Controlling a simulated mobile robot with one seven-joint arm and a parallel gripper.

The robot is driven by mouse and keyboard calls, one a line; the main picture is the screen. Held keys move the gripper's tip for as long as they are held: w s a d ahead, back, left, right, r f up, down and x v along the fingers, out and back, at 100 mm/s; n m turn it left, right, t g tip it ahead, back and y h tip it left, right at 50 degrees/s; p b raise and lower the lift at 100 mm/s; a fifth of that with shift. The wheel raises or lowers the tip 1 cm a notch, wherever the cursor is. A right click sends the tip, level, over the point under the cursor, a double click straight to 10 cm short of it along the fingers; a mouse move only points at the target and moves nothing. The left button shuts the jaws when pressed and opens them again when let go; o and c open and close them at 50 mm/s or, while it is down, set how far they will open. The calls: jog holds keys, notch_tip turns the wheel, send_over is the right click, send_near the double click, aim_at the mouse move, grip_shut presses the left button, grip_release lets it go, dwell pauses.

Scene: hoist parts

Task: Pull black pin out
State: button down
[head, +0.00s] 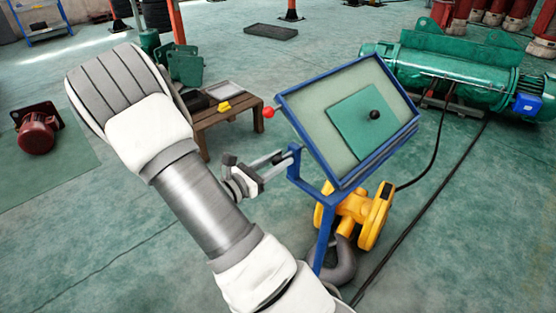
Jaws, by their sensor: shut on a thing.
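My gripper (272,166) reaches to the left side of a blue stand (322,190). Its fingers are shut on a small dark part beside the stand's bracket. It looks like the black pin, mostly covered by the fingers; how far it sits in the stand cannot be told. The stand carries a tilted, blue-rimmed tray (311,121). A green square plate (352,130) with a black ball knob (375,115) lies in it, apart from my gripper. A red ball knob (268,113) sticks out at the tray's left side, above my gripper.
A yellow hook block (368,215) with a grey hook is behind the stand. A green hoist (455,75) lies at back right, with black cables on the floor. A low wooden table (222,122) stands behind my arm. A red motor (38,133) is at left.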

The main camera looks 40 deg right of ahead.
dwell(0.3)
jog(key=a, duration=0.2)
jog(key=a+p, duration=0.1)
jog(key=a, duration=0.2)
jog(key=shift+s+f, duration=0.1)
jog(key=shift+s, duration=0.1)
jog(key=c, duration=0.5)
grip_release()
jog(key=a, duration=0.5)
jog(key=s+a+p, duration=0.1)
jog(key=a, duration=1.1)
jog(key=shift+s+a, duration=0.2)
jog(key=shift+a, duration=0.05)
